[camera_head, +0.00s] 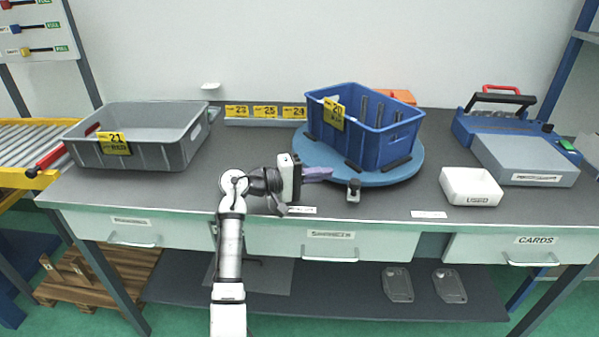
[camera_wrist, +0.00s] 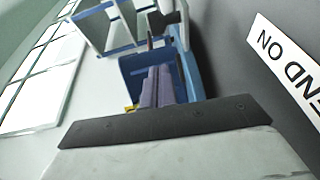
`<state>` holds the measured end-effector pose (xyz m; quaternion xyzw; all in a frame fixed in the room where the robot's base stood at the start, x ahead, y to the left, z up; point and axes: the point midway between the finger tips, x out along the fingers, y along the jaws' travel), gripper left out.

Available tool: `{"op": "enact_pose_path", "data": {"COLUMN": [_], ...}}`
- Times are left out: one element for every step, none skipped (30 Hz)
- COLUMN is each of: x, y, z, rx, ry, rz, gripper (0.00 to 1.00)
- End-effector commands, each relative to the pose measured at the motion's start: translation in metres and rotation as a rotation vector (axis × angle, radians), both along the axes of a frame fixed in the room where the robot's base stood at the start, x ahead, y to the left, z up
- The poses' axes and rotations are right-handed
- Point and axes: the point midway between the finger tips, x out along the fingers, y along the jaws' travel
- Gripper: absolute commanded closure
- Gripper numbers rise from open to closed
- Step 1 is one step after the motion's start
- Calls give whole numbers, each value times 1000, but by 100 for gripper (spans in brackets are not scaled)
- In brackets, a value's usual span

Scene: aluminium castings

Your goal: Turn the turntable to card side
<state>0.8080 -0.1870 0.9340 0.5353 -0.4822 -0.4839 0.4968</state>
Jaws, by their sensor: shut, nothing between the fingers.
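The blue round turntable (camera_head: 405,174) lies on the grey bench top, right of centre. A blue crate (camera_head: 372,140) with a yellow card (camera_head: 333,113) marked 20 stands on it, the card at its left corner. A small grey knob-like part (camera_head: 354,188) sits at the turntable's front edge. My gripper (camera_head: 328,173) is shut and empty, its purple fingers pointing right at the turntable's left front edge. I cannot tell whether they touch it. In the wrist view the fingers (camera_wrist: 156,88) are together, with blue surfaces beyond them.
A grey crate (camera_head: 160,143) with card 21 stands at the left. Yellow cards (camera_head: 265,112) stand at the back. A drawer labelled CARDS (camera_head: 535,241) is below right.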

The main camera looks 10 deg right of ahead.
Motion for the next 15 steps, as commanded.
{"op": "enact_pose_path", "data": {"x": [-6,-10,-14,-16,-18,-20,-22,-23,-25,-25,-26,-26,-26,-26,-26], "y": [-6,-10,-14,-17,-19,-22,-23,-25,-26,-27,-28,-28,-28,-28,-28], "z": [1,2,1,0,0,-1,-1,-1,-2,-2,-2,-2,-2,-3,-3], "rx": [-1,-1,-1,-2,-1,0,0,0,0,0,-1,-1,-1,-1,-1], "ry": [2,1,2,2,2,2,2,2,2,2,2,1,1,1,1], "rz": [0,0,0,0,1,2,2,2,2,2,2,3,3,3,3], "gripper": [100,100,100,100,100,100,100,100,100,100,100,100,100,100,100]}}
